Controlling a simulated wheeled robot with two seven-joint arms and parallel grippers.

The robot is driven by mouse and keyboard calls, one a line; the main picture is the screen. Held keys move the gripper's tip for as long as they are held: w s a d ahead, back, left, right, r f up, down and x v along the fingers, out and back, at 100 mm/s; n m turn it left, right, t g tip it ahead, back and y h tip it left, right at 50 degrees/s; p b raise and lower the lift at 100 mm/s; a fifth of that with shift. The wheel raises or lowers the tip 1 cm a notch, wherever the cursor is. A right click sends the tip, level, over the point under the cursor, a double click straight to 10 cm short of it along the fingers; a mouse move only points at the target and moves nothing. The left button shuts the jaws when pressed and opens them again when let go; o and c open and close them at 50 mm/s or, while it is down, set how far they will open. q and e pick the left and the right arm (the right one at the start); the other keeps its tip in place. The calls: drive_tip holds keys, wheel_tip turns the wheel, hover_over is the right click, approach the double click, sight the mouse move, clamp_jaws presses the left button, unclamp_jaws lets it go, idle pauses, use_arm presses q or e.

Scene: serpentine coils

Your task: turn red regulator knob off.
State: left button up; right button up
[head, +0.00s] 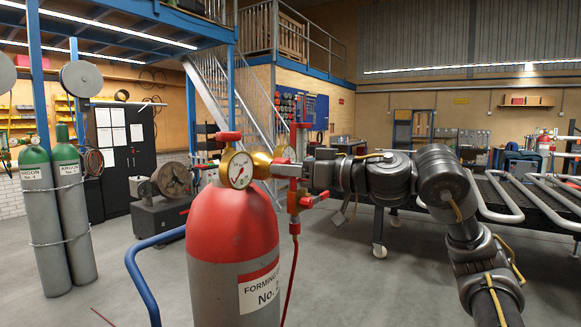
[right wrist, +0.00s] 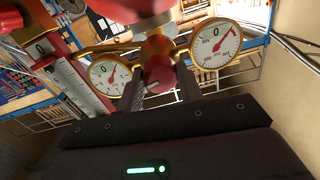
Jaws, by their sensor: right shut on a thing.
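The red regulator knob (right wrist: 158,76) sits on the brass regulator (head: 262,162) atop the red-shouldered forming gas cylinder (head: 232,235). My right gripper (head: 288,166) reaches in from the right at the regulator's height. Its two grey fingers (right wrist: 160,84) are shut on the knob, one on each side, in the right wrist view. In the head view the fingers hide most of the knob. A round white gauge (head: 237,170) faces the head camera. Two gauges flank the knob in the right wrist view, the left one (right wrist: 109,74) and the right one (right wrist: 215,43). My left gripper is not in view.
A red lever valve (head: 312,201) and red hose (head: 290,275) hang close beside my right gripper. A flowmeter (right wrist: 75,82) is near the fingers.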

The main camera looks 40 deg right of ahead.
drive_tip(key=shift+r+n+h+p, duration=0.15)
drive_tip(key=shift+n+p, duration=0.9)
drive_tip(key=shift+n, duration=2.8)
drive_tip(key=shift+f+n+h+p, duration=0.15)
drive_tip(key=shift+n+p, duration=0.85)
drive_tip(key=shift+n, duration=2.85)
drive_tip(key=shift+r, duration=0.1)
drive_tip(key=o, duration=1)
drive_tip(key=shift+s, duration=0.1)
drive_tip(key=b+v, duration=0.6)
drive_tip(key=v, duration=0.4)
drive_tip(key=shift+s, duration=0.15)
